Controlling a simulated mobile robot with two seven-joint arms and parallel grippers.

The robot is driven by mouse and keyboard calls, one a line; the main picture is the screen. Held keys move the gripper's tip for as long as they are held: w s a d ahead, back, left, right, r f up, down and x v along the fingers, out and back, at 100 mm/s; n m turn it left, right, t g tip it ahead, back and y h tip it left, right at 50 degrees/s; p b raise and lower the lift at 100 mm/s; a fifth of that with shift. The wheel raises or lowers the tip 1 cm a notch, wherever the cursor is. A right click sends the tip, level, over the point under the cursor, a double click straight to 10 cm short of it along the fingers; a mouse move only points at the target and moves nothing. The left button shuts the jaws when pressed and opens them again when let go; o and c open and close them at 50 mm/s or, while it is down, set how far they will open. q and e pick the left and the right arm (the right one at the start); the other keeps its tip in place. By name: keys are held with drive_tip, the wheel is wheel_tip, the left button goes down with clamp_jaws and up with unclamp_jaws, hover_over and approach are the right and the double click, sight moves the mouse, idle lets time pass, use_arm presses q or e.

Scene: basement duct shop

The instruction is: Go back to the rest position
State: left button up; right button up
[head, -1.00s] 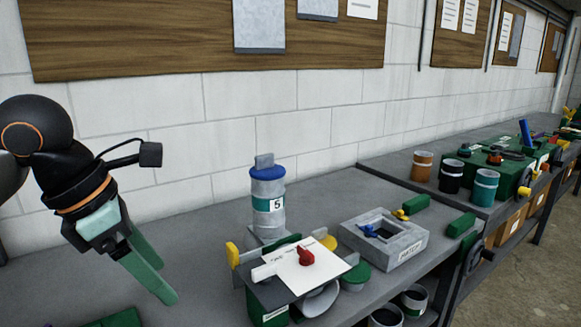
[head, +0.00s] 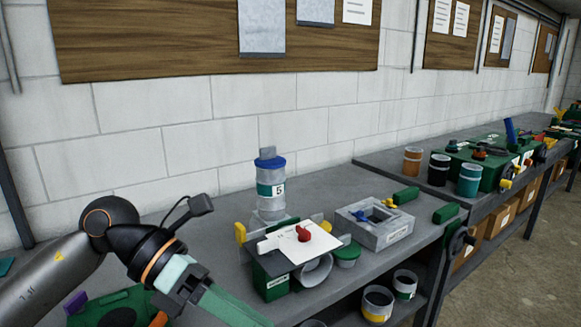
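My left gripper (head: 235,310) comes in from the left, low over the front of the grey workbench (head: 225,240). Its green fingers point down and right; they overlap in this view and their tips are near the bottom edge, so the gap between them is unclear. I see nothing held in it. My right gripper is not in view.
A green case (head: 110,308) lies at lower left. Cans (head: 377,302) sit below.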

use_arm(q)
drive_tip(key=w+d+r+n+t+h+p, duration=0.2)
drive_tip(key=w+d+r+n+t+h, duration=0.15)
drive_tip(key=n+h, duration=0.75)
drive_tip(key=w+a+f+n+t+y, duration=0.3)
drive_tip(key=a+f+n+t+y, duration=0.15)
drive_tip(key=f+n+t, duration=0.5)
drive_tip(key=w+a+f+n+t+y, duration=0.4)
drive_tip(key=n+t, duration=0.3)
drive_tip(key=n, duration=0.5)
drive_tip(key=s+a+f+n+g+y+p, duration=0.1)
drive_tip(key=s+a+f+n+y, duration=0.15)
drive_tip(key=f, duration=0.35)
drive_tip(key=s+a+f+n+y, duration=0.1)
drive_tip(key=f+n+y, duration=0.2)
drive_tip(key=f, duration=0.2)
drive_tip(key=s+a+f+n+g+y+p, duration=0.1)
drive_tip(key=s+f+n+y, duration=0.15)
drive_tip(key=f, duration=0.35)
drive_tip(key=s+a+f+n+g+y, duration=0.3)
drive_tip(key=s+f+n+g, duration=0.2)
drive_tip(key=s+f, duration=0.8)
drive_tip(key=shift+f+g, duration=0.2)
drive_tip(key=shift+g, duration=0.4)
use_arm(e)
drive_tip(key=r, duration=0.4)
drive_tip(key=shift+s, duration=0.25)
